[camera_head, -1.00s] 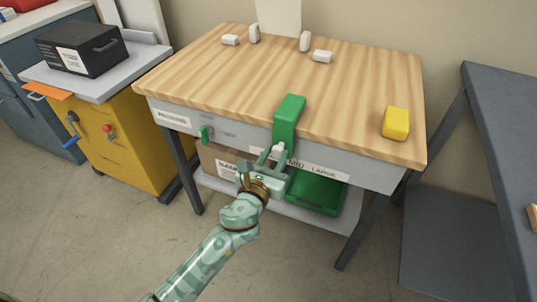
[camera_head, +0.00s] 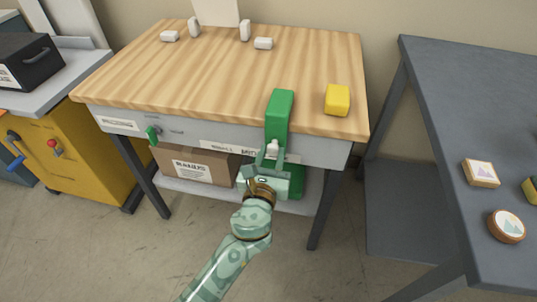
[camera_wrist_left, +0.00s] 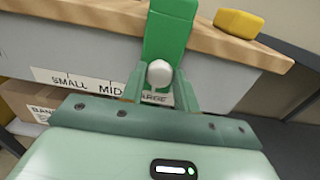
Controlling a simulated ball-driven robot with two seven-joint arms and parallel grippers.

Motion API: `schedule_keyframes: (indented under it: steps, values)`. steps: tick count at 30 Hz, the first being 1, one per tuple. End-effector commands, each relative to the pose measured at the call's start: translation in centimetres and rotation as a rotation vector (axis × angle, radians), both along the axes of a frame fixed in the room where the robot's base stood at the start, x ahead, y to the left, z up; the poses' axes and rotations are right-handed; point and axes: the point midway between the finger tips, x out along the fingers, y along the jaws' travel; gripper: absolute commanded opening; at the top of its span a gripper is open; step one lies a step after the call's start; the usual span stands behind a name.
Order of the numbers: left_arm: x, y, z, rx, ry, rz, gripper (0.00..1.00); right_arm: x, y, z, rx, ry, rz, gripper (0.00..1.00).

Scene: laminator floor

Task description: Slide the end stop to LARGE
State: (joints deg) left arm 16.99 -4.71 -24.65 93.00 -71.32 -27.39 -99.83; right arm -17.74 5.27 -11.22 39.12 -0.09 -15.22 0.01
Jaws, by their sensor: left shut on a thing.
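The green end stop (camera_head: 279,112) stands at the front edge of the wooden table, to the right of the middle. It also fills the upper middle of the left wrist view (camera_wrist_left: 170,28). A pale round knob (camera_wrist_left: 159,73) sits at its lower front. My left gripper (camera_head: 272,158) is shut on this knob, one finger on each side. The label strip (camera_wrist_left: 75,82) reads SMALL, MID and LARGE from left to right. The knob and fingers are over the LARGE word, which is partly hidden. My right gripper is in neither view.
A yellow block (camera_head: 337,99) lies on the wooden table (camera_head: 200,75) to the right of the end stop. Several white pieces stand at the back. A cardboard box (camera_head: 190,164) is on the shelf below. A grey table (camera_head: 450,110) stands at the right, a yellow cabinet (camera_head: 80,165) at the left.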

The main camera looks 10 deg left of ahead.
Motion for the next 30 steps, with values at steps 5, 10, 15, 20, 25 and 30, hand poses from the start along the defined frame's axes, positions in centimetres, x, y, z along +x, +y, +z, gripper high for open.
schedule_keyframes:
  steps: [5,10,15,20,25,30]
  values:
    - [-0.1,-0.4,-0.1,-0.005,0.002,-0.010,0.52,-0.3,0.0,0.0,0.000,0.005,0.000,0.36]
    - [-0.1,-0.3,0.0,-0.004,0.001,-0.008,0.52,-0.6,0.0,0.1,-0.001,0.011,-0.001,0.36]
    - [-1.0,-0.2,0.0,-0.002,0.002,-0.007,0.52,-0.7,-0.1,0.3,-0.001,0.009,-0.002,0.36]
    - [-4.3,-0.1,0.1,-0.002,0.002,-0.008,0.52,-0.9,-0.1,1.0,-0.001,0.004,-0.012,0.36]
    - [-9.1,0.0,0.1,-0.003,0.003,-0.009,0.52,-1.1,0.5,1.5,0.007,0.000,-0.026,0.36]
    - [-13.2,0.1,0.0,-0.003,0.004,-0.011,0.52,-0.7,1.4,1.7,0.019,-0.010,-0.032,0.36]
